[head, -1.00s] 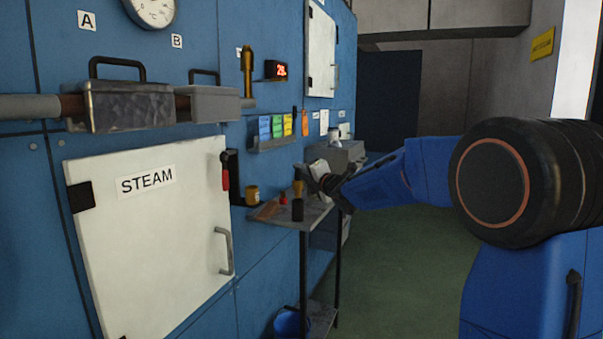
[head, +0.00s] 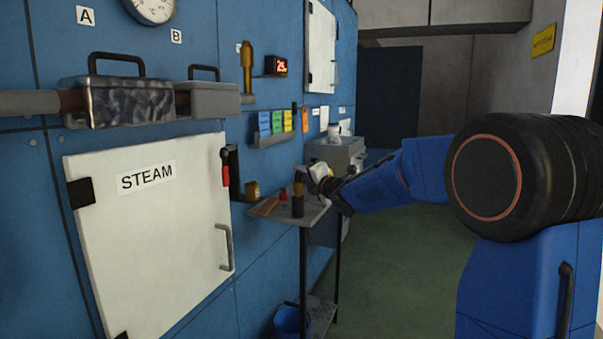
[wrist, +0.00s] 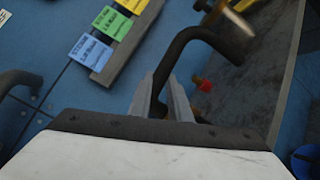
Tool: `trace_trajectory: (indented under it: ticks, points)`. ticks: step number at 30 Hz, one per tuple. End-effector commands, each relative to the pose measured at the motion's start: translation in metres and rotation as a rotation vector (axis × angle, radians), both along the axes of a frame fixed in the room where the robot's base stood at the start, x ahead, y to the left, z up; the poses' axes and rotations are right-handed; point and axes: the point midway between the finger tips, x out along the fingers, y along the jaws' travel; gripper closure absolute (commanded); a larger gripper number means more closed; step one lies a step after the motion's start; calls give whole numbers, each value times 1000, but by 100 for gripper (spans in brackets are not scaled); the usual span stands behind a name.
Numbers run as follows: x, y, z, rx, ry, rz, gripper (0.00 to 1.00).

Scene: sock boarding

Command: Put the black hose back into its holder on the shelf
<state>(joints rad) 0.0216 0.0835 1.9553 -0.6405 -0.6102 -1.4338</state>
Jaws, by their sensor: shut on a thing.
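In the wrist view my gripper (wrist: 162,100) is shut on the black hose (wrist: 172,58). The hose rises from between the fingers, bends over and runs right and down above the shelf. In the head view my gripper (head: 322,171) is over the right part of the small grey shelf (head: 265,211), and the hose is too small to make out. A short black cylinder (head: 298,208) stands on the shelf below and left of the gripper, with a brass-coloured piece above it. I cannot tell whether this is the holder.
A small red object (head: 283,195) and an amber jar (head: 252,190) are near the wall side of the shelf. A label rack (head: 274,138) hangs above. A grey cabinet (head: 343,152) stands behind, and a blue bucket (head: 290,322) below. The green floor at right is clear.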

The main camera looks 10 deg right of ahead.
Motion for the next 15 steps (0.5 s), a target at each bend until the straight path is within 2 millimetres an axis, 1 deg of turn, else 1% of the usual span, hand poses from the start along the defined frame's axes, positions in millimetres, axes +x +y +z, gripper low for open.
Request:
trace_trajectory:
  ticks: [15]
  points:
    - [0, 0, -10, -1, -1, 1, 100]
